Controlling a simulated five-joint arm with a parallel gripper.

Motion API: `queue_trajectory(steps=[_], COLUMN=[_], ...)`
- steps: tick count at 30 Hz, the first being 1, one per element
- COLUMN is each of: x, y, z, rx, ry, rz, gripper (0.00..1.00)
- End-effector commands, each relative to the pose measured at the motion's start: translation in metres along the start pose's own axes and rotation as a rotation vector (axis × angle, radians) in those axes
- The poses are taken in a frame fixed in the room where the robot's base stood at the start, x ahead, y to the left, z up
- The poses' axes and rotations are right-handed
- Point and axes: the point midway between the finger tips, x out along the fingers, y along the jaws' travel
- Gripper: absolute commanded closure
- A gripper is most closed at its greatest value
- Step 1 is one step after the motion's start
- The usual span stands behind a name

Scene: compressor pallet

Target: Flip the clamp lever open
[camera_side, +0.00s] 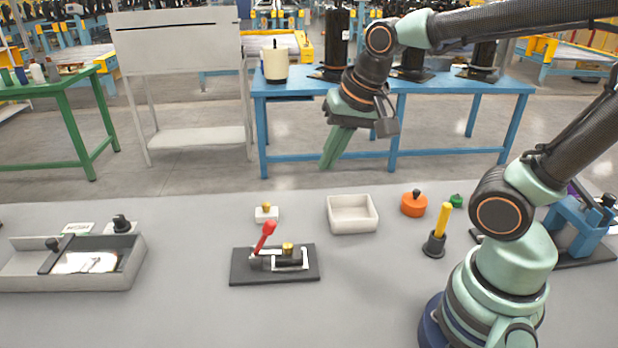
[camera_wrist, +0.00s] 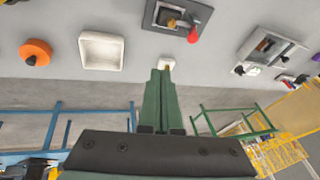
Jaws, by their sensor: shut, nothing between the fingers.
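The toggle clamp (camera_side: 287,262) sits on a dark base plate (camera_side: 245,276) near the middle of the grey table. Its lever has a red handle (camera_side: 266,236) that stands up, tilted a little to the right. A brass-coloured piece (camera_side: 288,248) is at the clamp's right part. In the wrist view the base plate (camera_wrist: 194,13) is at the top centre and the red handle (camera_wrist: 193,36) points toward the camera. My gripper (camera_side: 327,165) is shut and empty, high above and behind the clamp, pointing down. Its green fingers (camera_wrist: 160,75) lie together in the wrist view.
A white open bin (camera_side: 353,228) and an orange knobbed disc (camera_side: 414,205) are right of the clamp. A small white block with a yellow knob (camera_side: 266,213) stands behind it. A yellow-handled tool (camera_side: 441,225) is upright farther right. A grey tray (camera_side: 120,283) is at left. Table around the clamp's front is clear.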

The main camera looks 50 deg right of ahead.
Motion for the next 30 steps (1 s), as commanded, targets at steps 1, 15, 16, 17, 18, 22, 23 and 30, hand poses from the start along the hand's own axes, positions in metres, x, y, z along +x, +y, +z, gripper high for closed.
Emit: queue_trajectory(steps=[1,15,16,17,18,22,23,30], x=[0.004,0.045,0.048,0.051,0.054,0.062,0.063,0.067], y=[-0.002,-0.02,-0.021,-0.022,-0.023,-0.026,-0.026,-0.028], z=[-0.001,-0.008,-0.008,-0.008,-0.008,-0.008,-0.008,-0.008], rx=[0.08,0.902,0.948,0.992,1.047,1.187,1.21,1.292], ry=[-0.015,-0.081,-0.082,-0.082,-0.082,-0.079,-0.077,-0.073], rz=[0.01,0.139,0.148,0.158,0.169,0.199,0.203,0.219], gripper=[1.0,1.0,1.0,1.0,1.0,1.0,1.0,1.0])
